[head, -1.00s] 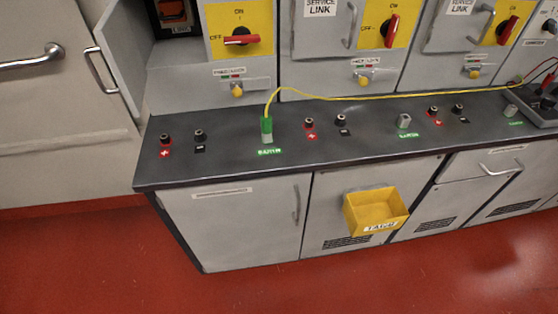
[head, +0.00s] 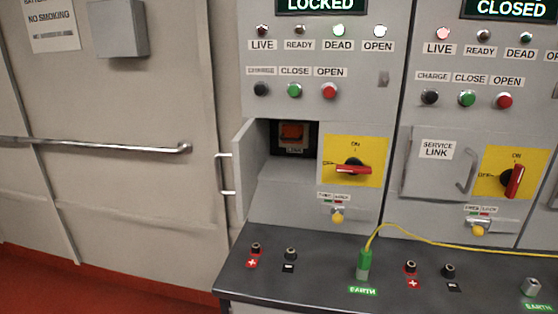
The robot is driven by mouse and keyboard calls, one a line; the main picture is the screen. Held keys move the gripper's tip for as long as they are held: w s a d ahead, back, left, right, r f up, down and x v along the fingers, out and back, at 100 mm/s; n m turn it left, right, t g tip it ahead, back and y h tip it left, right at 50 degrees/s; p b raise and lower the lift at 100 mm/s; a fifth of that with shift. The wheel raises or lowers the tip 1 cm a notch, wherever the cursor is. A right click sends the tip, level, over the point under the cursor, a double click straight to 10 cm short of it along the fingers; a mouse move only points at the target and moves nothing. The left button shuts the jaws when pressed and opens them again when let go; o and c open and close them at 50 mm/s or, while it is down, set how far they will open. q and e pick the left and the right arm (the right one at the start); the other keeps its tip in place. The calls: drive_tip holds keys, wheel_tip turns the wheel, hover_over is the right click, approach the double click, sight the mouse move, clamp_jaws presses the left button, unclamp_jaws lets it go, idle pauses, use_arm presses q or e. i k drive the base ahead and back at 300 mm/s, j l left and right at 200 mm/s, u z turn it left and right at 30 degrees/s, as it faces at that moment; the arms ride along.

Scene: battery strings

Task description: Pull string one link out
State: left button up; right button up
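The string one link (head: 292,136) is a red-orange block seated inside a dark recess at the left end of the panel. Its service door (head: 249,150) stands swung open to the left, with a white handle (head: 225,175) on it. The rotary switch (head: 353,167) beside the recess has a red handle lying about level on a yellow plate. The display above it (head: 321,5) reads LOCKED. Neither gripper is in view.
The adjoining service link door (head: 433,164) is shut. A green earth plug (head: 364,265) with a yellow cable stands on the dark bench (head: 320,280), among red and black terminals. A handrail (head: 110,146) runs along the left wall. Red floor shows lower left.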

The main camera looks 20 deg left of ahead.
sight(291, 134)
drive_tip(key=j, duration=0.95)
drive_tip(key=k+j+z, duration=0.1)
drive_tip(key=j, duration=0.9)
drive_tip(key=i+l, duration=0.15)
drive_tip(key=i+u, duration=0.05)
drive_tip(key=i, duration=0.05)
